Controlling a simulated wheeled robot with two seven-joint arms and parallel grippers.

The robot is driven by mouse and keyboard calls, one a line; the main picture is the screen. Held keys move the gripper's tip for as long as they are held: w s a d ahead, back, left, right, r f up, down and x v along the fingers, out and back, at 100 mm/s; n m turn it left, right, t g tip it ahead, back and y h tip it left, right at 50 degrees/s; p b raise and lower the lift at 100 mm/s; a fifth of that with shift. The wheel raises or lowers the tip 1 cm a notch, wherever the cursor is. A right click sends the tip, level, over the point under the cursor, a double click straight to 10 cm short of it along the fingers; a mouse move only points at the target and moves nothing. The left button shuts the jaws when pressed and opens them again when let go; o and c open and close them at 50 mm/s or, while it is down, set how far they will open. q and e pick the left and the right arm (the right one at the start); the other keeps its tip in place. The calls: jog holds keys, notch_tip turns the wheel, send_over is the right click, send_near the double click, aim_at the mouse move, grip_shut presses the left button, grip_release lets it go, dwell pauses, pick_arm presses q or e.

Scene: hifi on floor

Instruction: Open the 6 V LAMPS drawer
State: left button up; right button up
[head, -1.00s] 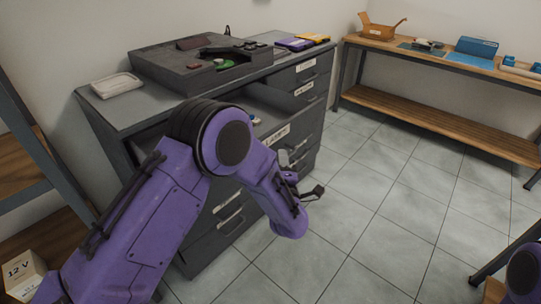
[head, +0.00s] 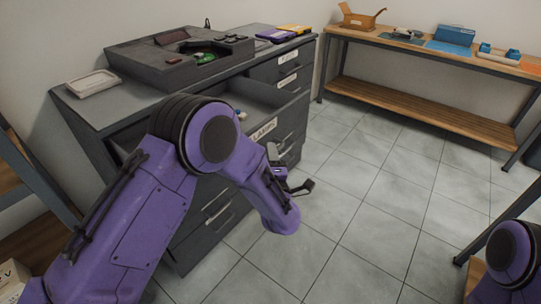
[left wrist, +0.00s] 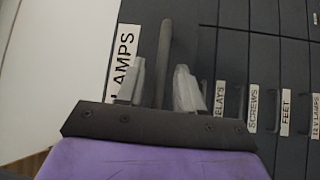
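A grey cabinet drawer (head: 290,112) stands pulled out in the head view, its front labelled LAMPS (head: 264,130). The start of the label is hard to read. In the left wrist view the LAMPS label (left wrist: 122,58) is partly hidden behind my gripper. My left gripper (left wrist: 158,82) is at this drawer front, its two pale fingers apart on either side of the dark bar handle (left wrist: 165,45). Gaps show between the fingers and the bar. In the head view the gripper (head: 273,156) is partly hidden by my forearm. My right gripper is out of view.
Other closed drawers carry labels such as SCREWS (left wrist: 252,108) and FEET (left wrist: 286,110). A hi-fi unit (head: 170,62) and a pale tray (head: 93,83) stand on the cabinet (head: 125,108). A wooden bench (head: 430,95) is at the back right. The tiled floor (head: 370,205) is clear.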

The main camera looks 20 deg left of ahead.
pick_arm(q)
jog(key=b+v, duration=0.1)
jog(key=v, duration=0.9)
jog(key=shift+s, duration=0.1)
jog(key=s+a+f+m+g+h, duration=0.3)
jog(key=s+f+m+g, duration=0.15)
jog(key=f+m, duration=0.4)
jog(key=s+a+f+m+g+h, duration=0.35)
jog(key=s+f+m, duration=0.25)
jog(key=f, duration=0.5)
jog(key=s+a+f+g, duration=0.2)
jog(key=s+f, duration=0.1)
jog(key=s, duration=0.3)
jog(key=s+a+f+g, duration=0.2)
jog(key=s+a+f, duration=0.1)
jog(key=s, duration=0.4)
jog(key=s+a+f+g, duration=0.2)
jog(key=s+f, duration=0.1)
jog(key=s, duration=0.4)
jog(key=shift+a+m+y, duration=0.3)
jog(key=shift+m+y, duration=0.05)
